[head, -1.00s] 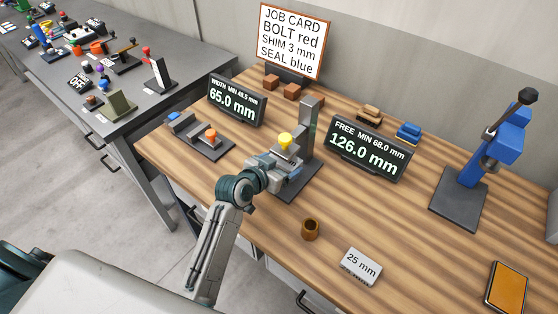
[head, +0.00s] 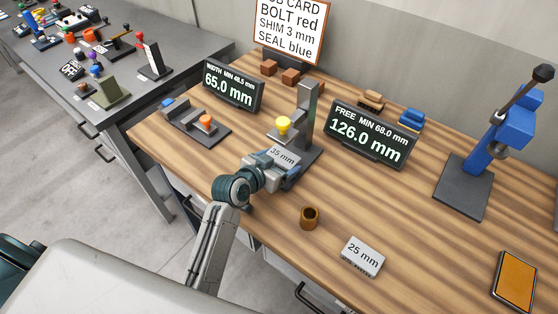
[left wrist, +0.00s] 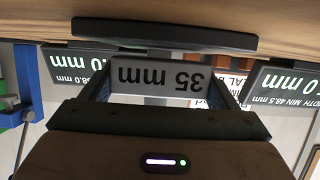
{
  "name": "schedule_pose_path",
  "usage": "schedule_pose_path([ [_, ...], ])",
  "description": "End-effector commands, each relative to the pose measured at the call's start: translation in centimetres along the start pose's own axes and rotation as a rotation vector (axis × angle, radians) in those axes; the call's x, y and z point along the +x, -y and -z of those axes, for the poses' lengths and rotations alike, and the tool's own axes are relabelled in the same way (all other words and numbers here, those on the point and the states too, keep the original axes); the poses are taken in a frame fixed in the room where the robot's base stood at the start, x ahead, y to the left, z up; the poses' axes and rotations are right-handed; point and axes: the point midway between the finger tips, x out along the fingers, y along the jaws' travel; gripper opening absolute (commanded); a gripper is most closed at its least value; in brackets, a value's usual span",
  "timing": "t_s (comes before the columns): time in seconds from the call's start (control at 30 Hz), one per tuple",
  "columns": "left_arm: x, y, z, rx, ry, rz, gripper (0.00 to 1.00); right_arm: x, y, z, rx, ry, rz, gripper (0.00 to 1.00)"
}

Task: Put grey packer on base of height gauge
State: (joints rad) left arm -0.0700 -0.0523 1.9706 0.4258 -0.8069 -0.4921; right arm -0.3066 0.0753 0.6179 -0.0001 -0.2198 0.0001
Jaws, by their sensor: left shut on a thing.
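My left gripper (head: 268,167) is shut on the grey packer (head: 284,156) marked 35 mm. In the left wrist view the packer (left wrist: 150,75) sits between the two fingers, its label upside down. The height gauge has an upright grey post (head: 307,105), a yellow knob (head: 283,124) and a dark flat base (head: 307,156). The packer is at the front of the gauge, below the yellow knob in the head view, and hides part of the base. I cannot tell whether it touches the base. My right gripper is not in view.
A second grey packer (head: 362,256) marked 25 mm and a brown ring (head: 310,217) lie at the front. The 126.0 mm display (head: 368,134) and a blue press (head: 490,140) stand to the right. The width gauge (head: 195,122) is to the left. The front right is mostly clear.

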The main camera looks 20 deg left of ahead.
Motion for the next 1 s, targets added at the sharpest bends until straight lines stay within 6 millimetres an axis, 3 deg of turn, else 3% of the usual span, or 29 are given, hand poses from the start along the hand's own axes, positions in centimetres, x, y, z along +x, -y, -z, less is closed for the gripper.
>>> schedule_pose_path([
  [0.13, 0.1, 0.0, -0.2, 0.000, 0.000, 0.000, 0.54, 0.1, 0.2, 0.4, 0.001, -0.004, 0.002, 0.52],
  [0.17, 0.1, 0.0, -0.3, 0.000, 0.002, 0.000, 0.84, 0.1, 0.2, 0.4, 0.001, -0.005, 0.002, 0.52],
  [0.27, 0.1, 0.0, -0.4, 0.000, 0.004, 0.000, 1.00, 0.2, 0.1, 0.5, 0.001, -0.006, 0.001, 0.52],
  [0.47, 0.1, 0.0, -0.5, -0.001, 0.006, -0.001, 1.00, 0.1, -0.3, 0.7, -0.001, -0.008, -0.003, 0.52],
  [0.67, -0.8, 0.0, 0.6, 0.001, 0.006, 0.000, 1.00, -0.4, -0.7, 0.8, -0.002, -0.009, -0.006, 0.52],
  [1.0, -8.1, 0.1, 0.5, 0.005, 0.003, 0.001, 1.00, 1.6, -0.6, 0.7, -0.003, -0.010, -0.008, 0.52],
])
